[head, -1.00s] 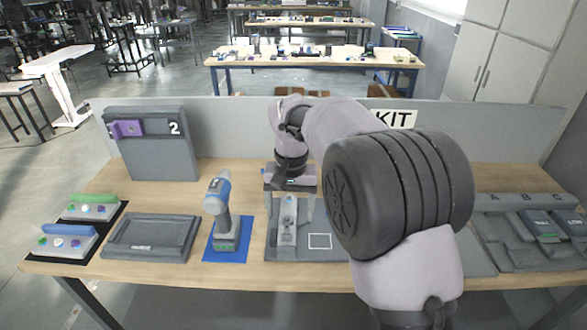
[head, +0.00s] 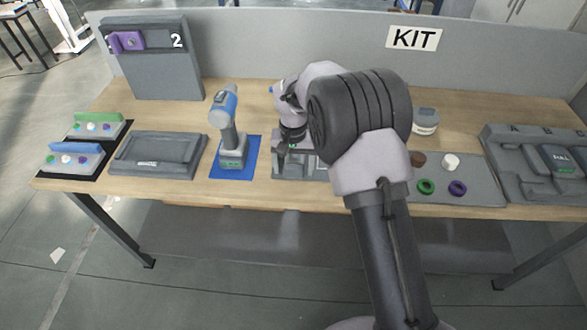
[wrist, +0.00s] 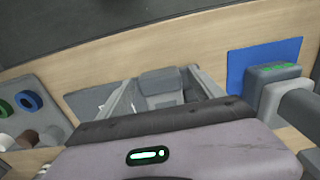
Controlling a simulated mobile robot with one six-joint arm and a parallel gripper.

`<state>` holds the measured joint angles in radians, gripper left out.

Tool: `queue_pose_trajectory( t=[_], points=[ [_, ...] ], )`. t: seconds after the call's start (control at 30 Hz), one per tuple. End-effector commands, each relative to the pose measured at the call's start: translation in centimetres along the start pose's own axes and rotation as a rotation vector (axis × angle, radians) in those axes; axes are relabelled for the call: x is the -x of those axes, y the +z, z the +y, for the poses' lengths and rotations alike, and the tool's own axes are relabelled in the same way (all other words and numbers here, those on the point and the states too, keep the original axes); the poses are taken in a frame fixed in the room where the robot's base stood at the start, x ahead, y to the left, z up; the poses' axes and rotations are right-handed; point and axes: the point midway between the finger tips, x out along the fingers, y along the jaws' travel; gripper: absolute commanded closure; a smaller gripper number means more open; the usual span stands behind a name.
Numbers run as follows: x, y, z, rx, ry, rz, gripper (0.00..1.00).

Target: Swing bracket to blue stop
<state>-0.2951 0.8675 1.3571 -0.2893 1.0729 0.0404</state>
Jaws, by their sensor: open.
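My gripper (wrist: 165,92) is open, with its two grey fingers spread on either side of a grey block-like part (wrist: 160,82) in the wrist view. I cannot tell whether they touch it. This part may be the bracket. In the head view my gripper (head: 289,146) is low over a grey plate (head: 288,174) on the bench, and my arm hides much of that plate. I cannot make out a blue stop in either view.
A drill (head: 228,125) stands on a blue mat (head: 250,158) just left of the plate. A grey tray (head: 158,155) lies further left. A panel (head: 165,75) with a purple piece stands behind. Rings and pegs lie on a grey mat (head: 480,170) at right.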

Motion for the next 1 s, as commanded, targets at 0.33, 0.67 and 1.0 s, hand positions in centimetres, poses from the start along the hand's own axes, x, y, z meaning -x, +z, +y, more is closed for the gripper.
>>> queue_pose_trajectory(
  t=[0.33,0.67,1.0],
  points=[
    [0.0,0.0,0.0,0.000,0.000,0.000,0.49],
    [0.0,0.0,0.0,0.000,0.000,0.000,1.00],
    [0.2,0.0,1.2,0.049,0.000,-0.001,1.00]
  ],
)
